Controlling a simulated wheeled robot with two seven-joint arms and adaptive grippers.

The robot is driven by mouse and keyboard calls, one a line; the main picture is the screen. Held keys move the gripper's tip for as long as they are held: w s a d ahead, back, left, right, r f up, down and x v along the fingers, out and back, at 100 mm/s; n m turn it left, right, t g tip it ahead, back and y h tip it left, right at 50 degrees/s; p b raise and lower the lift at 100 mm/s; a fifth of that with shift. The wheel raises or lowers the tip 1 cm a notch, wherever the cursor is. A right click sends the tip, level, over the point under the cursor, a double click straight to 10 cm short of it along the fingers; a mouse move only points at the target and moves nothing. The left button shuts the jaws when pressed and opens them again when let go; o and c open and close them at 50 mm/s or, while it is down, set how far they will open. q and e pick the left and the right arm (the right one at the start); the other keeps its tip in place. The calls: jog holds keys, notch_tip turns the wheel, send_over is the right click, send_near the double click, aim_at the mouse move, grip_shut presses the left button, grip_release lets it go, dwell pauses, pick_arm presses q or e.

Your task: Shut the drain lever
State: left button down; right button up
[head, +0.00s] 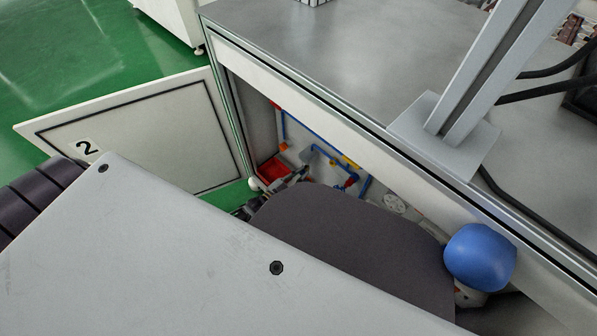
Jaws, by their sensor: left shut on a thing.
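My left arm reaches into the open cabinet under the grey bench. My left gripper (301,172) shows only in small part beyond my own arm, among the pipes. It is shut, with its tips at a small blue-grey lever (313,153), which looks like the drain lever. The grip itself is small and partly covered, so the lever's exact angle is hard to tell. Blue pipes (298,128) run on the cabinet's back wall, and a red and blue fitting (351,182) sits to the right of the lever. My right gripper is not in view.
The cabinet door (140,135), marked 2, stands open at the left. A red box (271,169) is low inside the cabinet. The bench top (330,50) and its front rail are above the opening, and a metal post (485,75) stands on the bench.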

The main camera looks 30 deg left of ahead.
pick_arm(q)
jog(key=shift+s+d+f+m+b, duration=0.15)
jog(key=shift+d+f+m, duration=0.35)
jog(key=shift+m, duration=1.75)
jog(key=shift+s+d+f+m+b, duration=0.2)
jog(key=shift+f+m, duration=0.45)
jog(key=shift+m, duration=1.65)
jog(key=shift+s+d+f+m+b, duration=0.1)
jog(key=shift+d+f+m, duration=0.4)
jog(key=shift+m, duration=1.75)
jog(key=shift+a+f, duration=0.1)
jog(key=shift+a, duration=0.05)
jog(key=c, duration=1.5)
grip_release()
jog(key=shift+v, duration=6)
